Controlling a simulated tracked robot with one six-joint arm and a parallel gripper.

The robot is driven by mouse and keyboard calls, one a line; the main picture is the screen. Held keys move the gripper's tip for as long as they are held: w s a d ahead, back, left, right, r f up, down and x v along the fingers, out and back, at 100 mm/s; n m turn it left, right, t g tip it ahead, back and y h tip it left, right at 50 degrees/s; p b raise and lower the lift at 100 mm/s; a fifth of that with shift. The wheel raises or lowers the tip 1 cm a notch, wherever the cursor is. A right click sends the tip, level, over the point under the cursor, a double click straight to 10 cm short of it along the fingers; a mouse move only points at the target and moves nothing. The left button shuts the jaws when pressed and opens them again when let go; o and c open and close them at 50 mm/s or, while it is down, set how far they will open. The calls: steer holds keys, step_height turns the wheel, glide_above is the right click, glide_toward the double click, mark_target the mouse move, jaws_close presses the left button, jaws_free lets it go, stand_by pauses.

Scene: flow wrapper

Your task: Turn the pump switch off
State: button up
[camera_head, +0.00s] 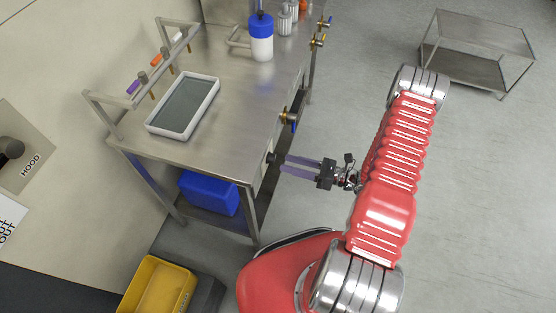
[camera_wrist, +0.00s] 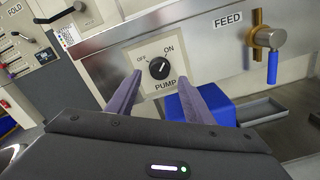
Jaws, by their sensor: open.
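The pump switch (camera_wrist: 159,68) is a black rotary knob on a pale plate marked OFF at upper left, ON at upper right and PUMP below. Its light pointer mark appears to lean toward ON. In the head view the knob (camera_head: 271,158) sticks out from the steel bench's front side. My gripper (camera_head: 284,165) is open and empty, its purple fingers pointing at the knob from a short distance. In the wrist view my gripper (camera_wrist: 160,79) has one finger at each lower side of the knob. I cannot see contact.
The FEED valve (camera_wrist: 272,42) with a blue handle sits right of the switch. A blue bin (camera_head: 209,193) stands under the bench (camera_head: 225,150). A white tray (camera_head: 184,105) and a blue-capped bottle (camera_head: 261,38) stand on top. A yellow bin (camera_head: 157,286) is on the floor.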

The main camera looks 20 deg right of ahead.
mark_target(271, 158)
steer(key=shift+x, duration=2.55)
steer(key=c, duration=1)
